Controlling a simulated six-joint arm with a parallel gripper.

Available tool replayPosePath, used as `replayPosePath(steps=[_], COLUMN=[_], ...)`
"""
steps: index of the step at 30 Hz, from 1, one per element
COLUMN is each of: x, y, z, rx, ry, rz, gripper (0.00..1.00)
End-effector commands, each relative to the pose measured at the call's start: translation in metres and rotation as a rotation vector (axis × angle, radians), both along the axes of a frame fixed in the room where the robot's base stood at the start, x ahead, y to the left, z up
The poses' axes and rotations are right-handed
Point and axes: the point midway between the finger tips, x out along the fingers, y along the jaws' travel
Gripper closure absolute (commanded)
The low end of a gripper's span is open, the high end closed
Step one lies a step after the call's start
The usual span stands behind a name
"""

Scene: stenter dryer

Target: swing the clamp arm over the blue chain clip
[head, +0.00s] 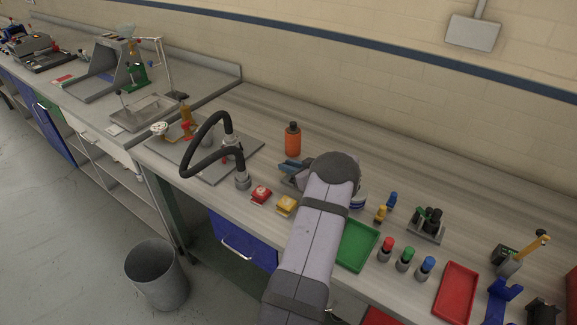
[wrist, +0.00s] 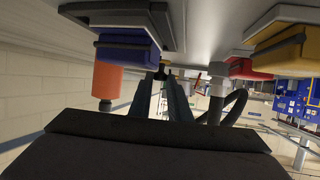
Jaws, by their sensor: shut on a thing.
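The blue chain clip (wrist: 128,52) shows at the upper left of the wrist view, with a dark band across it. It sits against a grey fixture plate. In the head view a blue part (head: 289,166) beside my wrist looks like the same clip. My gripper (wrist: 164,80) has its two fingers close together, to the right of the clip in the wrist view. They are shut on a small dark part that seems to belong to the clamp arm (wrist: 162,73). Most of the clamp arm is hidden by the fingers. In the head view my wrist hides the gripper.
An orange bottle (head: 292,139) stands behind the fixture. Red (head: 261,194) and yellow (head: 286,205) clips lie left of my arm, near a curved black hose (head: 187,150). A green tray (head: 358,245) and several small bottles are at the right. The bench behind my wrist is mostly clear.

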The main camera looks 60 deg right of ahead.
Motion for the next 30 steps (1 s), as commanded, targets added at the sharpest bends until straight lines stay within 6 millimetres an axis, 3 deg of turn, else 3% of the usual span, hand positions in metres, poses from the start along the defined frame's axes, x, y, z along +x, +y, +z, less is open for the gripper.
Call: replayPosePath(steps=[2,3,5,17,30], x=[0.001,0.001,0.001,-0.003,-0.051], y=[0.0,0.0,0.0,0.0,0.012], z=[0.001,0.001,0.001,0.001,0.022], rx=[-0.002,-0.002,-0.002,-0.001,-0.003], ry=[-0.003,-0.003,-0.003,-0.001,-0.002], rz=[0.0,0.0,-0.001,-0.002,-0.002], gripper=[1.0,0.81,0.67,0.67,0.67])
